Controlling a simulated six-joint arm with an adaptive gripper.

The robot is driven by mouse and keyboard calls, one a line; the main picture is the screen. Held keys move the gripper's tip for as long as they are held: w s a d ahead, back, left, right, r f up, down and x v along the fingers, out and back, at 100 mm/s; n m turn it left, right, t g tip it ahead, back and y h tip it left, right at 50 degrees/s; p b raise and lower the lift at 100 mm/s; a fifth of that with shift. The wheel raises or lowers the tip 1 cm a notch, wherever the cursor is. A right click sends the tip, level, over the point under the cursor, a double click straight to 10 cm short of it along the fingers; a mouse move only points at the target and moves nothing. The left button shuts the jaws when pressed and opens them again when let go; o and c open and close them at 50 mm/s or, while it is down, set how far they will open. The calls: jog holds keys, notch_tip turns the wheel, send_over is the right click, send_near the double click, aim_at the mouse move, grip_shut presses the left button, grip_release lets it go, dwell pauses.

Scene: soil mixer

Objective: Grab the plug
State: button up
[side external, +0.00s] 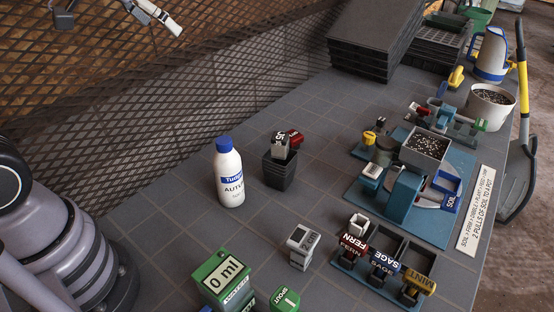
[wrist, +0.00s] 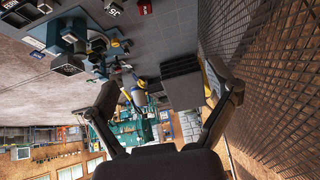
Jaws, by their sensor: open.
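I cannot tell for certain which thing is the plug. A three-compartment dark tray (side external: 341,266) stands at the front right of the table in the side view. Its label tabs read FERN (side external: 354,243), SAGE (side external: 384,262) and MINT (side external: 418,284). A small white-topped block (side external: 358,222) shows behind the FERN tab; the other compartments look dark inside. My gripper (wrist: 160,76) is open and empty in the wrist view, high above the table near the mesh wall. It is well apart from the tray and touches nothing.
A blue soil station (side external: 428,222) is behind the tray. Green 0 ml box (side external: 223,280) and a grey device (side external: 302,245) are in front. Mesh wall (wrist: 275,90) is close right.

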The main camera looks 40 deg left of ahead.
jog(key=w+f+t, duration=0.1)
jog(key=w+f, duration=0.2)
jog(key=w, duration=0.5)
jog(key=w+f+t, duration=0.1)
jog(key=w+f, duration=0.2)
jog(key=w, duration=0.4)
jog(key=m+t+h, duration=0.2)
jog(key=t, duration=0.1)
send_over(297, 132)
jog(key=s+a, duration=0.2)
jog(key=s, duration=0.4)
notch_tip(297, 132, down, 18)
jog(key=shift+t+h, duration=0.4)
jog(key=f, duration=0.8)
jog(key=w+d+f, duration=0.1)
jog(key=f, duration=0.3)
jog(key=shift+w, duration=0.1)
jog(key=w+f, duration=0.2)
jog(key=w, duration=0.1)
jog(key=shift+w+d+f, duration=0.1)
jog(key=shift+d+f, duration=0.1)
jog(key=shift+d, duration=0.2)
jog(key=shift+w+d+f, duration=0.1)
jog(key=shift+w+f, duration=0.15)
jog(key=shift+w, duration=0.4)
jog(key=c, duration=1.3)
